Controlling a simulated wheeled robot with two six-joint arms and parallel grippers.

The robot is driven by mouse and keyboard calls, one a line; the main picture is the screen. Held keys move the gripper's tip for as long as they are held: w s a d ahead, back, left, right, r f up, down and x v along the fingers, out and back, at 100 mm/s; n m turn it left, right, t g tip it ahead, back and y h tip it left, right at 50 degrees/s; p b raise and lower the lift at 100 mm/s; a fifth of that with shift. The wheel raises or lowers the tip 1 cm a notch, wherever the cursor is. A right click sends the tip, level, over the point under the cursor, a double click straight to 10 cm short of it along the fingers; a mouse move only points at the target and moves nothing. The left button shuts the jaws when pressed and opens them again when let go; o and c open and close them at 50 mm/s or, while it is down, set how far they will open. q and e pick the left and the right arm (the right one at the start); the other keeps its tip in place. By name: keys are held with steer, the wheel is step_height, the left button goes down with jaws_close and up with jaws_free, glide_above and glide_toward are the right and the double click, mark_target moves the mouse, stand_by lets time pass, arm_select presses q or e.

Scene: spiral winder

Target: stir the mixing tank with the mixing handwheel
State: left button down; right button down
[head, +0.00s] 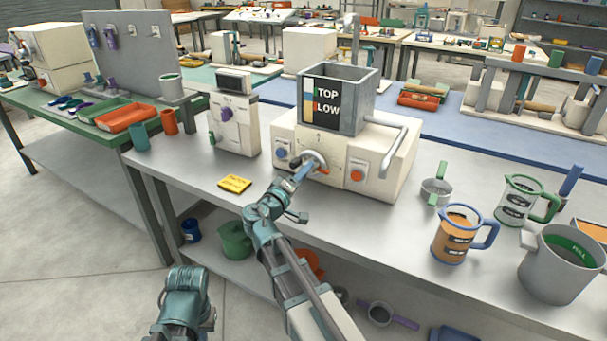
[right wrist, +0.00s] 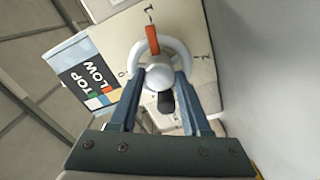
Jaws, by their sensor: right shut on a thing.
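The mixing tank (head: 354,107) is a grey, square, open-topped vessel with a TOP/LOW label on its front. It stands on a cream machine body (head: 385,160). The mixing handwheel (head: 318,158) is a pale ring on the machine's front with an orange marker. My right gripper (head: 302,170) reaches it from below. In the right wrist view, the handwheel (right wrist: 179,50) shows its orange marker at the top, and my right gripper (right wrist: 159,85) is shut on its rounded pale hub, one finger on each side. The tank's inside is mostly hidden.
A blue knob (head: 281,153) and an orange knob (head: 357,175) flank the handwheel. A grey pipe (head: 398,150) bends down at the machine's right. A yellow card (head: 234,184) lies front left. An orange-filled jug (head: 455,235) and a grey pot (head: 555,270) stand at right.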

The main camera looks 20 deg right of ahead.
steer(key=shift+s, duration=0.1)
steer(key=shift+c, duration=1.8)
jaws_free()
